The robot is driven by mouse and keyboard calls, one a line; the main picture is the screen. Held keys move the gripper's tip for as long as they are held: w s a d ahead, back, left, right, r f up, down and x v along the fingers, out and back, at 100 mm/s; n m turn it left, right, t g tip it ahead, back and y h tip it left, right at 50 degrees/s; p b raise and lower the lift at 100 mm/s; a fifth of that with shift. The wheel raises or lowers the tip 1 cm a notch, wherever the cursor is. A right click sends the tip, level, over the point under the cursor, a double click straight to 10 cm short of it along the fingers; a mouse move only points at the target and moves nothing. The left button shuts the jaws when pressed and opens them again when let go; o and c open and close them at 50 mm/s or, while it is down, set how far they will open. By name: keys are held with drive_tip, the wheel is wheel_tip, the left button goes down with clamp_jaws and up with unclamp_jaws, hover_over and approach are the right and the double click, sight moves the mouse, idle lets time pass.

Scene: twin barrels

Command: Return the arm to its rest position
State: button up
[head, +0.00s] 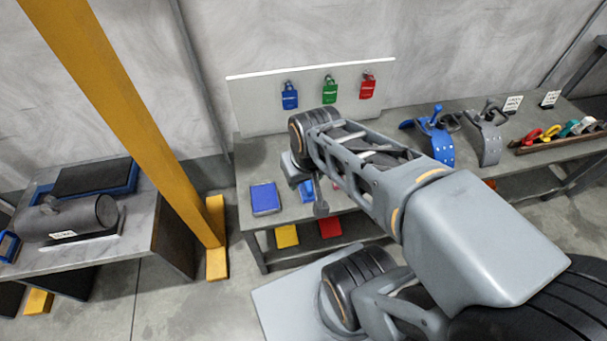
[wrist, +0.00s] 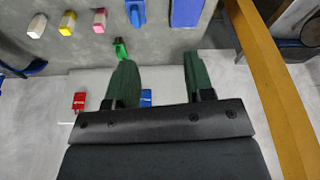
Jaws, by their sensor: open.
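My arm (head: 380,175) reaches out from the lower right over the workbench and is bent, with its elbow up in front of the white board. My gripper (wrist: 160,68) shows in the wrist view with two dark green fingers spread wide apart and nothing between them. In the head view the gripper end is mostly hidden behind the arm, low over the bench.
Blue (head: 290,96), green (head: 329,90) and red (head: 368,86) padlocks hang on the white board (head: 250,98). A blue tray (head: 265,198) lies on the bench. Blue (head: 434,135) and grey (head: 487,137) clamp-like parts stand right. A yellow post (head: 140,130) rises left, beside a barrel bench.

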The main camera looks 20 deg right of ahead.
wheel_tip(320, 180, up, 13)
drive_tip(key=p, duration=1.1)
drive_tip(key=shift+w+a+n+t, duration=0.15)
drive_tip(key=shift+a+n+t, duration=0.15)
drive_tip(key=shift+f, duration=0.1)
